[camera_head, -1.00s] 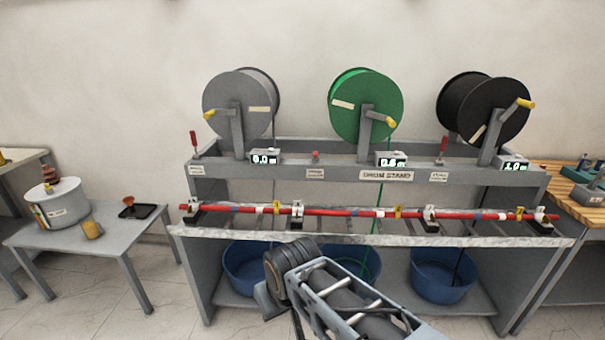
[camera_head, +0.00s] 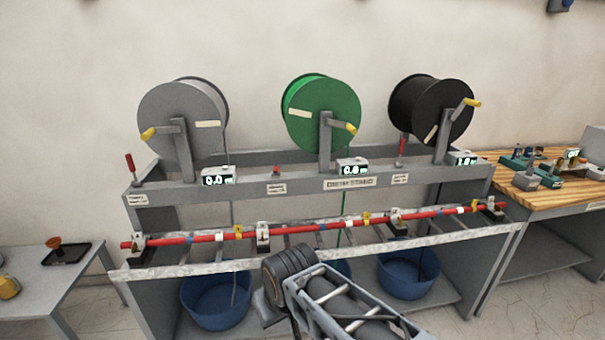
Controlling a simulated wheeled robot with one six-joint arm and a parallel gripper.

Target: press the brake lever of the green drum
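The green drum (camera_head: 322,113) stands in the middle of the drum stand (camera_head: 305,187), with a yellow-handled crank (camera_head: 345,127) on its front. A small red lever (camera_head: 276,171) sits low on the stand's rail, left of the green drum's post. Two other red levers stand upright, one at the rail's left end (camera_head: 129,163) and one beside the black drum (camera_head: 402,150). The label lettering is too small to read surely. My arm reaches in from the bottom, in front of the stand and below the rail. Its gripper fingers do not show.
A grey drum (camera_head: 182,118) and a black drum (camera_head: 430,110) flank the green one. A red rod (camera_head: 290,230) lies across the stand's front in clamps. Blue tubs (camera_head: 215,300) stand below. A wooden bench (camera_head: 540,205) adjoins at the right, a grey table (camera_head: 50,290) at the left.

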